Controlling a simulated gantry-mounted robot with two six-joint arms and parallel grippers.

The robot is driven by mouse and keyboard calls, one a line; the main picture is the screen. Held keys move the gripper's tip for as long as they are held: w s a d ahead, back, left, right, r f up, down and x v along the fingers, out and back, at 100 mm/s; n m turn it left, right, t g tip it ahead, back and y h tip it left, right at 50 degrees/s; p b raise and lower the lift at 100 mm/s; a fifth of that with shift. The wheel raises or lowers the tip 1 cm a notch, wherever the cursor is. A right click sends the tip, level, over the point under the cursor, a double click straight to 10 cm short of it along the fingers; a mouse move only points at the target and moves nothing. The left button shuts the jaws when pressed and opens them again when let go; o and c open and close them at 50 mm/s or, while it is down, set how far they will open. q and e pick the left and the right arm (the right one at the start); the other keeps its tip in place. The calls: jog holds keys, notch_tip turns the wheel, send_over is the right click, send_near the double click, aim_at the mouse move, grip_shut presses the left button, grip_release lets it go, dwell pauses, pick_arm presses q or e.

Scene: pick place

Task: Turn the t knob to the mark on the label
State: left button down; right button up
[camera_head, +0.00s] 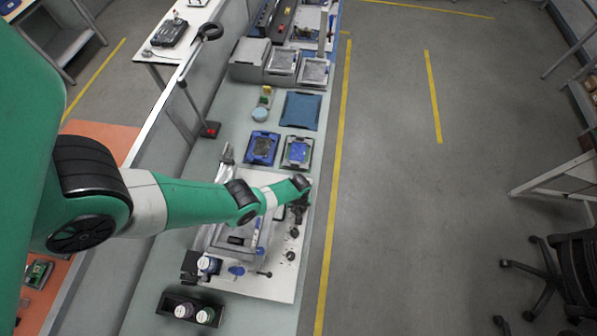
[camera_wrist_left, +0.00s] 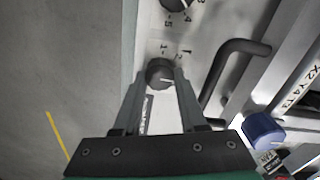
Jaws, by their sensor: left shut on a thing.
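My left gripper (camera_wrist_left: 160,80) is shut on a dark round knob (camera_wrist_left: 159,71) on a light panel, with one finger on each side of it. Printed numbers and tick marks show on the panel (camera_wrist_left: 195,45) just beyond the knob. The knob's pointer direction is hard to make out. In the head view my left gripper (camera_head: 297,206) is over the right edge of the white panel (camera_head: 285,285), and the arm hides the held knob. My right gripper is in neither view.
A second dark knob (camera_wrist_left: 183,8) with a numbered scale lies beyond the held one. A black bar handle (camera_wrist_left: 235,70) and a blue knob (camera_wrist_left: 262,131) lie to the right. Blue-framed trays (camera_head: 262,148) stand farther along the bench. A box with bottles (camera_head: 190,309) is at the near end.

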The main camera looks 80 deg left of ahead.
pick_arm(q)
jog(key=shift+c, duration=2.3)
grip_release()
